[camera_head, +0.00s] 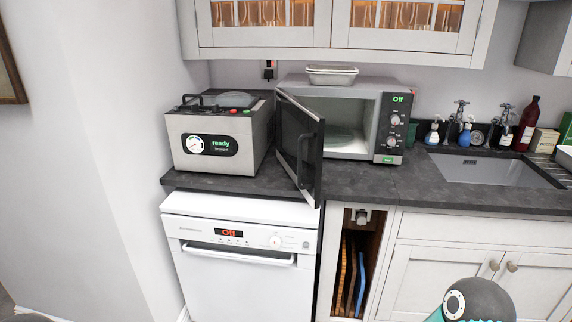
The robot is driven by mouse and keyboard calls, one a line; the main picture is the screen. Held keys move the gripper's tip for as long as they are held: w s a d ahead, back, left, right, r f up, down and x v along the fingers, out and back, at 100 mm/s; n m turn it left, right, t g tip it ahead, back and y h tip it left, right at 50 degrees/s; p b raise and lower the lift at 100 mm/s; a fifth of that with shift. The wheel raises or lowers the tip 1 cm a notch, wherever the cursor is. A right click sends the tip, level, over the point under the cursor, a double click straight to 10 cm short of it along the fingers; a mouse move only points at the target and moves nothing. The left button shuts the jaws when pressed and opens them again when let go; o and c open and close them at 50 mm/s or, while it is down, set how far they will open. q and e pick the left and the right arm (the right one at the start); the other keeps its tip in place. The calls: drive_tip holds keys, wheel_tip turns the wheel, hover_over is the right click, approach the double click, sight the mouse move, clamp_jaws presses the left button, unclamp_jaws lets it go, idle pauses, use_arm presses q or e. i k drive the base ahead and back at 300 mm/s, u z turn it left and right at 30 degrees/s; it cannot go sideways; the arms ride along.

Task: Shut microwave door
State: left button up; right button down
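The microwave (376,128) stands on the dark worktop with its panel reading "Off". Its door (311,150) is hinged on the left and stands wide open, swung out toward me past the worktop's front edge. A dark vertical handle is on the door. The lit cavity (350,130) shows a glass turntable and otherwise looks empty. A rounded grey part of my arm (480,300) shows at the bottom right, well below and right of the door. Neither gripper's fingers are in view.
A silver "ready" appliance (213,138) stands close left of the open door. A light container (332,75) sits on the microwave. A sink (490,170) with several bottles behind lies right. A white dishwasher (240,260) is below. Worktop right of the door is clear.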

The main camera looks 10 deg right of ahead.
sight(300, 130)
drive_tip(key=u, duration=0.1)
drive_tip(key=i, duration=1)
drive_tip(key=z, duration=0.05)
